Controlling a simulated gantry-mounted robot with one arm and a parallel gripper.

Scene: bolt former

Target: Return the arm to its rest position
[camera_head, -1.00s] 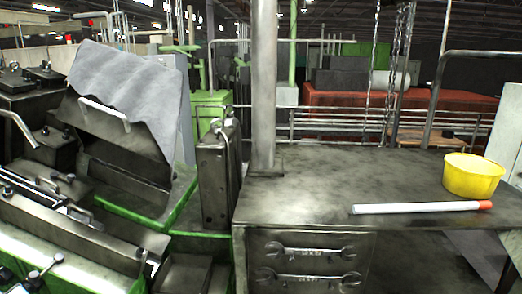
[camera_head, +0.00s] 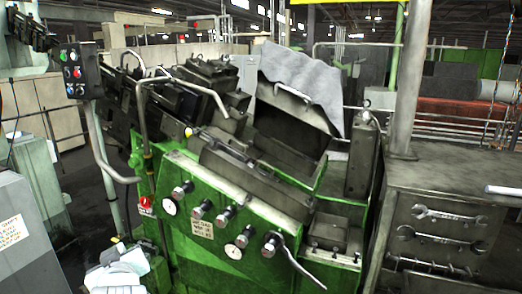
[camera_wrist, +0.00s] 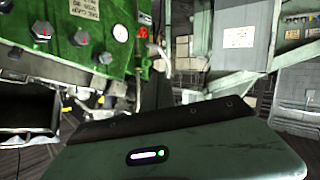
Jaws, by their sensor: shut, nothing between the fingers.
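My gripper and arm do not show in the head view. In the wrist view no fingertips can be made out. A smooth grey-green surface with a dark edge and a small lit indicator fills the bottom of the wrist view; I cannot tell whether it is part of me. The green bolt former (camera_head: 225,215) stands in the middle of the head view, with knobs, gauges and a raised cover draped with a grey cloth (camera_head: 300,75). Its knobbed green panel (camera_wrist: 75,35) shows at the upper left of the wrist view.
A workbench (camera_head: 455,170) with two wrenches on its front stands at the right, beside a grey post (camera_head: 408,80). A control box (camera_head: 75,70) on a bent pipe stands at the left. White cloths (camera_head: 118,268) lie low at the left. Grey cabinets (camera_wrist: 238,38) show in the wrist view.

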